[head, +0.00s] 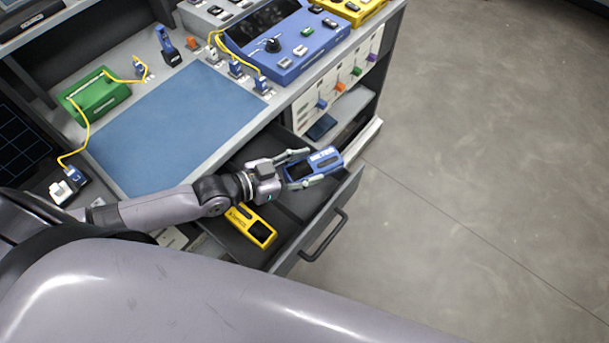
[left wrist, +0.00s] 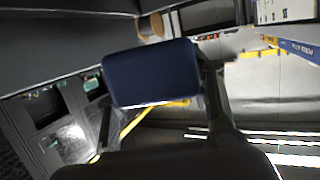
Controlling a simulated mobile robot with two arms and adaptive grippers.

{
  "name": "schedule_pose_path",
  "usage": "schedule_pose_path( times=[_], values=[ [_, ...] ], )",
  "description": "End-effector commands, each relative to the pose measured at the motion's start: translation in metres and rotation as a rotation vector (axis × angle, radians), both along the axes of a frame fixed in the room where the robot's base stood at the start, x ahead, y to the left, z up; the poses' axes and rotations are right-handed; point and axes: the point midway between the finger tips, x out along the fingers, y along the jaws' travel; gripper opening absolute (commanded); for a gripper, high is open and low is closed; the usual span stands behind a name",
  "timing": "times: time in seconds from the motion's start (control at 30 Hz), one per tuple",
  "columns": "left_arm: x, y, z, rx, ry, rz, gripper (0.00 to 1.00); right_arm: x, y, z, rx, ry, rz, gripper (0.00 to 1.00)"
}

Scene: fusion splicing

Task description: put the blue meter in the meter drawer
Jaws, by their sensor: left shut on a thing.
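The blue meter (head: 325,161) has a dark screen and is held by my left gripper (head: 312,167). The gripper is shut on its sides, with one finger along each long side. In the left wrist view the meter (left wrist: 152,73) shows as a dark blue block between the fingers. The meter drawer (head: 322,222) is pulled open below the bench. The meter is over the drawer's far part; its exact height above the floor of the drawer is hard to tell. My right gripper is not in view.
A yellow meter (head: 252,226) lies in the near part of the drawer. The bench has a blue mat (head: 175,125), a green box (head: 97,96) with a yellow cable, and a blue device (head: 290,40). Open floor (head: 480,150) lies to the right.

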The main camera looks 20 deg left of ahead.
Motion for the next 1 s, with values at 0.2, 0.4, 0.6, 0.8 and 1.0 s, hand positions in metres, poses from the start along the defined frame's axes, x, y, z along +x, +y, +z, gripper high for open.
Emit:
schedule_pose_path(
  times=[0.2, 0.4, 0.6, 0.8, 1.0],
  values=[
    [0.001, 0.000, -0.033, 0.000, -0.001, 0.000, 0.10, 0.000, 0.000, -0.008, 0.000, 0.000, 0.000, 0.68],
    [0.000, 0.000, -0.036, -0.001, -0.001, 0.000, 0.10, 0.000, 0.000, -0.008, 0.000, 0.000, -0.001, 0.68],
    [0.000, 0.000, -0.039, -0.001, -0.001, 0.000, 0.10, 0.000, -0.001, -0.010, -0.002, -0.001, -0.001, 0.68],
    [0.000, 0.000, -0.045, -0.001, -0.001, 0.000, 0.10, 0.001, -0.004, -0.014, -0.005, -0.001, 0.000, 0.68],
    [0.000, 0.000, -0.047, 0.001, 0.001, 0.000, 0.56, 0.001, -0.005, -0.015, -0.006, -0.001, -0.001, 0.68]
  ],
)
